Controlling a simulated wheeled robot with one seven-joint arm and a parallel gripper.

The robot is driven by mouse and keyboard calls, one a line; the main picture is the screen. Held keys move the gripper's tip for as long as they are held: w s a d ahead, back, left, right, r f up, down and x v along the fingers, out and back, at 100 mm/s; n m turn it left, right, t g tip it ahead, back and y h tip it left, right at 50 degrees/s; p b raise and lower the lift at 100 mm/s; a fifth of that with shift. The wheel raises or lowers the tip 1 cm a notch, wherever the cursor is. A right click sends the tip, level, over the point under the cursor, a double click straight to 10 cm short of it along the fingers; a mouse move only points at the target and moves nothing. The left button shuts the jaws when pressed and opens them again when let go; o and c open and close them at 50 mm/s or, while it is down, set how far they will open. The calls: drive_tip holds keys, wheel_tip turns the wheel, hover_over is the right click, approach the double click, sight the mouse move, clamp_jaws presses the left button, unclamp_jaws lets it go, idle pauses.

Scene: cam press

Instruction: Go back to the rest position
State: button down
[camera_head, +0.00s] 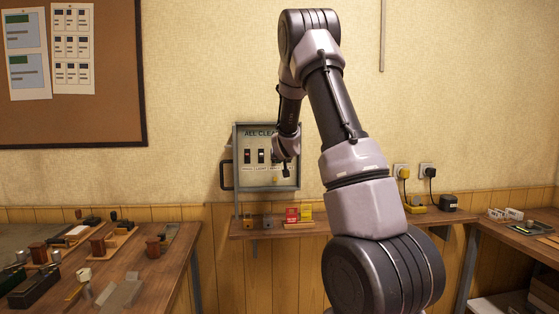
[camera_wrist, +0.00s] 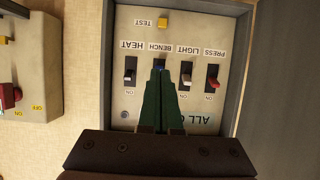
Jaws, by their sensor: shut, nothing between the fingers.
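My gripper (camera_wrist: 161,78) is shut and empty, its two dark green fingers together. It points at the switch panel (camera_head: 245,177), a grey wall box lettered "ALL CLEAR". In the wrist view the panel appears upside down, with switches labelled HEAT (camera_wrist: 130,72), BENCH, LIGHT (camera_wrist: 186,80) and PRESS (camera_wrist: 212,77). The fingertips overlap the BENCH switch and hide most of it; a small blue spot shows at the tips. I cannot tell whether they touch. A yellow TEST button (camera_wrist: 163,22) is clear of the fingers. In the head view my gripper (camera_head: 285,174) hangs before the panel's right part.
A shelf (camera_head: 262,232) below the panel holds small red and yellow items. A workbench (camera_head: 150,285) with wooden-handled tools stands at left, another bench (camera_head: 535,240) at right. In the wrist view a box with a red knob (camera_wrist: 9,97) is at left.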

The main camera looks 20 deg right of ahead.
drive_tip(key=shift+s, duration=0.2)
idle(0.3)
drive_tip(key=s+a+r+g+y, duration=0.1)
drive_tip(key=s+a+r, duration=0.25)
drive_tip(key=s, duration=0.45)
drive_tip(key=s+a+r+m+g+y, duration=0.1)
drive_tip(key=s+a+r, duration=0.2)
drive_tip(key=s+r, duration=0.3)
drive_tip(key=s+a+r+g+y, duration=0.1)
drive_tip(key=s+a+r, duration=0.25)
drive_tip(key=s, duration=0.55)
drive_tip(key=s+a+f+g+y, duration=0.1)
drive_tip(key=s+a, duration=0.3)
drive_tip(key=s, duration=0.8)
drive_tip(key=s+a+f+g+y, duration=0.1)
drive_tip(key=s+a, duration=0.3)
drive_tip(key=s, duration=0.8)
drive_tip(key=shift+y, duration=0.3)
drive_tip(key=shift+w+a+g, duration=0.1)
drive_tip(key=shift+g, duration=0.2)
